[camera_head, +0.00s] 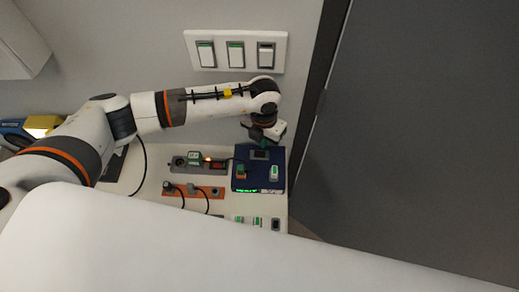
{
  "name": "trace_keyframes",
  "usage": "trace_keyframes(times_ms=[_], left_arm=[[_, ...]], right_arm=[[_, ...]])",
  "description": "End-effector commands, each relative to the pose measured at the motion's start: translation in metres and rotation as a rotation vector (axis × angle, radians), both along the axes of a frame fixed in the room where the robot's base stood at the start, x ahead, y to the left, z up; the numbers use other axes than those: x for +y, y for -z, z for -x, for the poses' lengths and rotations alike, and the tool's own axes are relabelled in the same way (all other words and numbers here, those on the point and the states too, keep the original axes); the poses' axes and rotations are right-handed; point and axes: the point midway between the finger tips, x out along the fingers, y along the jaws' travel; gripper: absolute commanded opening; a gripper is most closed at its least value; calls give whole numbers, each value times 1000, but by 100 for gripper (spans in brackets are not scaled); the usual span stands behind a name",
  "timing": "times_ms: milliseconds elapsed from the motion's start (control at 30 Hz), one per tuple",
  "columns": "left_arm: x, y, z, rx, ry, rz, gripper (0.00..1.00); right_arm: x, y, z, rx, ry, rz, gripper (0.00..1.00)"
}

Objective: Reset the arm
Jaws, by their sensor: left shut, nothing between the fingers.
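My left arm comes in from the left and reaches across above the table. My left gripper (262,140) points down at the back edge of a dark blue box (259,184), small in view and partly hidden by its own wrist. It is shut with nothing in it. I cannot tell whether it touches the box. The box has a dark slot or screen on top, switch-like parts and green lettering on its front. My right gripper does not show.
A white panel with three switches (222,50) is on the wall. Power strips (198,166) with plugs and cables lie on the white table (222,206). A large grey door (420,130) fills the right. A large white part hides the foreground.

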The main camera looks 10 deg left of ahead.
Motion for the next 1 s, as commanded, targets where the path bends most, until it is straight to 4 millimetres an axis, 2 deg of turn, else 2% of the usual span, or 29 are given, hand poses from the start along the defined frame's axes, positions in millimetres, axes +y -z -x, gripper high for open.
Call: trace_keyframes(times_ms=[33, 233, 1000], left_arm=[[0, -7, 0, -1, 0, 0, 0], [0, -20, 0, 0, 0, 0, 0], [0, -19, 0, 0, 0, 0, 0]], right_arm=[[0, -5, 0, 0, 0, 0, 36], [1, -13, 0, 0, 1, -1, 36], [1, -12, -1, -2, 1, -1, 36]])
